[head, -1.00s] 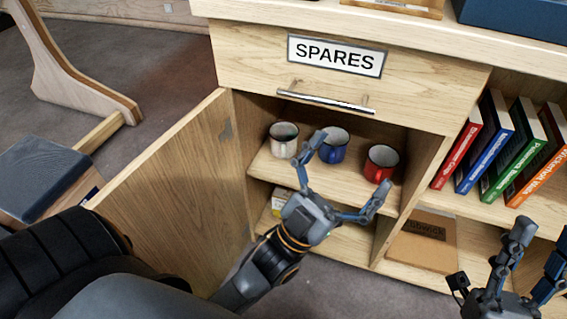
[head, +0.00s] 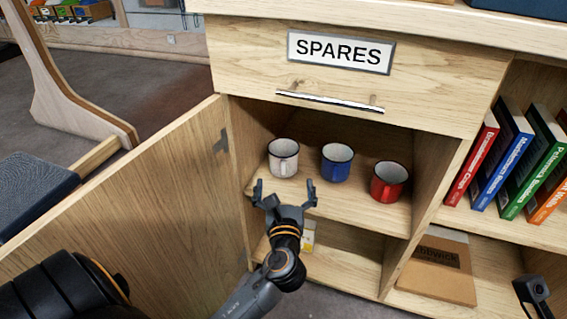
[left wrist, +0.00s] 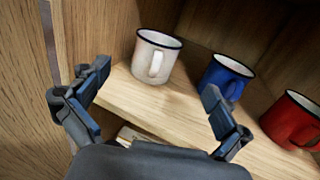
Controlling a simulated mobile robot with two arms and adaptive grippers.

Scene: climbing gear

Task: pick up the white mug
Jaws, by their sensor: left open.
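The white mug (head: 284,158) stands upright at the left of the cabinet's upper shelf. It has a dark rim, and its handle faces out toward me. My left gripper (head: 285,190) is open and empty just in front of and below this mug, its fingers pointing toward it. In the left wrist view, the white mug (left wrist: 156,57) is beyond the two spread fingers of the left gripper (left wrist: 155,95), and neither finger touches it. Of my right arm, only a small dark part shows at the lower right edge of the head view; its fingers are not visible.
A blue mug (head: 336,163) and a red mug (head: 388,182) stand to the right on the same shelf (head: 345,203). The open cabinet door (head: 150,200) is at the left. A SPARES drawer (head: 350,85) is above. Books (head: 505,155) stand at the right.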

